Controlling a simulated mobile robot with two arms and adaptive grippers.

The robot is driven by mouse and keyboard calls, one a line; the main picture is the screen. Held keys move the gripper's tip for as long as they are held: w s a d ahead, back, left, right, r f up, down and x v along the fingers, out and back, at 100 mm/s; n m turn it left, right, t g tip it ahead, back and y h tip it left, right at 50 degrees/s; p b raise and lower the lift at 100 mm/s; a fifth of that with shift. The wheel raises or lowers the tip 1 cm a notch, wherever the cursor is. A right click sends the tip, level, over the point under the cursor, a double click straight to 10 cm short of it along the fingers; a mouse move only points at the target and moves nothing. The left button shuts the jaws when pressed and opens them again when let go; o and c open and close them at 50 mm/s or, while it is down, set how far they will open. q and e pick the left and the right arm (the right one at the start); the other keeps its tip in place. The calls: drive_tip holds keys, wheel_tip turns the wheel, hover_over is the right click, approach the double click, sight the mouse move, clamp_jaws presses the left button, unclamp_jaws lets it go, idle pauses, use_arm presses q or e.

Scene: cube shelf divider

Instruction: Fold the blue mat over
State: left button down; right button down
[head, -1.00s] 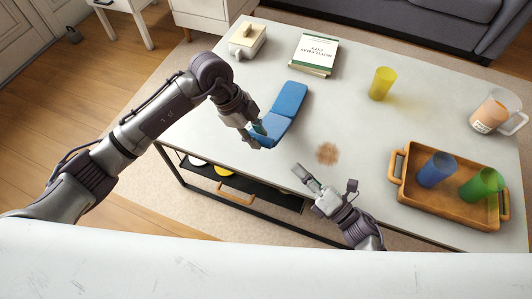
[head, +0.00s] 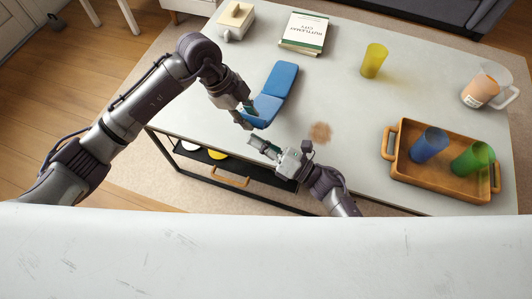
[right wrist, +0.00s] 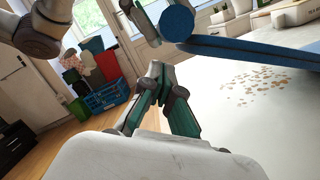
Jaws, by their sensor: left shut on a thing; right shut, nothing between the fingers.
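The blue mat (head: 281,79) lies near the table's front left, with a crease across it and its near end by my left gripper. My left gripper (head: 246,115) is shut on the mat's near left edge. In the right wrist view the mat (right wrist: 250,52) shows edge-on, with a round blue end beside part of my left gripper (right wrist: 147,25). My right gripper (head: 258,144) is shut and empty, at the table's front edge just below the mat's near end. Its fingertips (right wrist: 156,72) meet in the right wrist view, apart from the mat.
Brown crumbs (head: 320,132) lie right of the mat. A wooden tray (head: 398,171) holds a blue cup (head: 429,144) and a green cup (head: 472,159). A yellow cup (head: 374,61), a pitcher (head: 480,93), books (head: 304,32) and a butter dish (head: 235,18) stand farther off.

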drive_tip(key=shift+w+d+r, duration=0.2)
drive_tip(key=shift+w+r, duration=0.35)
drive_tip(key=shift+r, duration=0.15)
use_arm(q)
drive_tip(key=shift+s+f, duration=0.1)
use_arm(e)
drive_tip(key=shift+w+r, duration=0.25)
drive_tip(key=shift+r, duration=0.5)
use_arm(q)
drive_tip(key=c, duration=0.9)
unclamp_jaws()
use_arm(e)
drive_tip(key=shift+r, duration=0.1)
drive_tip(key=shift+f, duration=0.2)
